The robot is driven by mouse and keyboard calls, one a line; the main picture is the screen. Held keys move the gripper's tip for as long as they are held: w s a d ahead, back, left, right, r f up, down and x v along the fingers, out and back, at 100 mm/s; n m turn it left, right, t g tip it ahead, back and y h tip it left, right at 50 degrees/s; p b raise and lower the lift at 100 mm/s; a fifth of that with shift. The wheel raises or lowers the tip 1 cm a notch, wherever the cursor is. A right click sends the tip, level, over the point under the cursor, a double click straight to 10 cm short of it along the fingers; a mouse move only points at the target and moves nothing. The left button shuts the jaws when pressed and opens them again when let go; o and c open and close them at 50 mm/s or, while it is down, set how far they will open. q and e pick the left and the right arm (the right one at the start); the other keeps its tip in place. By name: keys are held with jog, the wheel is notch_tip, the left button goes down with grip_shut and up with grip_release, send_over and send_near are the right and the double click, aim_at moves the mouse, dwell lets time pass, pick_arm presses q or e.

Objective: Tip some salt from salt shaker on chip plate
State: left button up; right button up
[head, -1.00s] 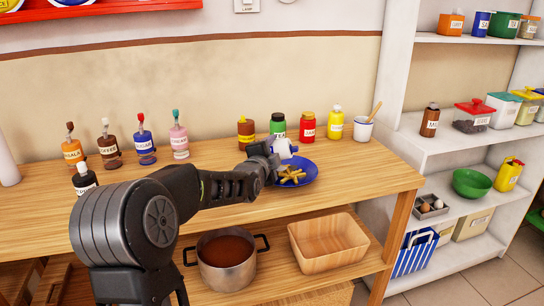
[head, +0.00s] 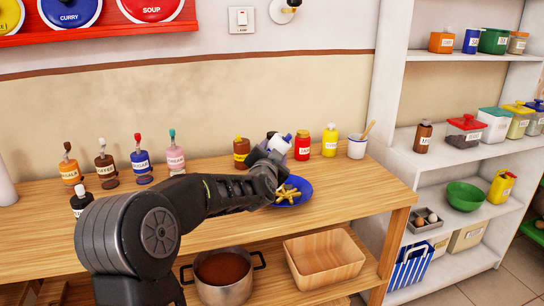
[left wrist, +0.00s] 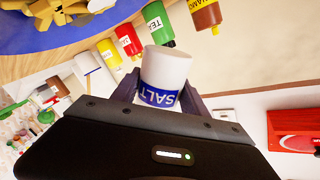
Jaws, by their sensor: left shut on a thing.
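The white salt shaker with a blue SALT label (left wrist: 165,75) is held between the jaws of my left gripper (left wrist: 158,98). In the head view the shaker (head: 281,143) is tilted, just above the far side of the chip plate, and partly hidden by my left gripper (head: 268,153). The blue plate (head: 303,196) lies on the wooden counter with yellow chips (head: 287,193) on it, partly covered by my arm. The plate (left wrist: 25,40) also shows at the top left of the left wrist view. I cannot make out any falling salt. My right gripper is out of view.
Behind the plate stand a brown bottle (head: 241,153), a red jar (head: 303,147), a yellow bottle (head: 330,140) and a white mug (head: 357,147). Several pump bottles stand at the left. A pot (head: 223,274) and a wooden box (head: 325,262) sit on the lower shelf.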

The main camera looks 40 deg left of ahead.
pick_arm(q)
jog(key=r+n, duration=0.1)
jog(key=a+n+y+p, duration=0.1)
jog(key=n, duration=0.1)
jog(key=r+n+y+p, duration=0.1)
jog(key=shift+s+a+r+g, duration=0.2)
jog(key=shift+s+r+g, duration=0.1)
jog(key=shift+s+g, duration=0.1)
jog(key=n+y, duration=0.1)
jog(key=n, duration=0.1)
jog(key=s+a+n+g+y+p, duration=0.1)
jog(key=n, duration=0.1)
jog(key=s+a+n+g+y+p, duration=0.1)
jog(key=n, duration=0.1)
jog(key=shift+s+a+n, duration=0.15)
jog(key=shift+n, duration=0.25)
jog(key=shift+s+a+f+n+y, duration=0.15)
jog(key=shift+s+n+y, duration=0.15)
jog(key=shift+n, duration=0.2)
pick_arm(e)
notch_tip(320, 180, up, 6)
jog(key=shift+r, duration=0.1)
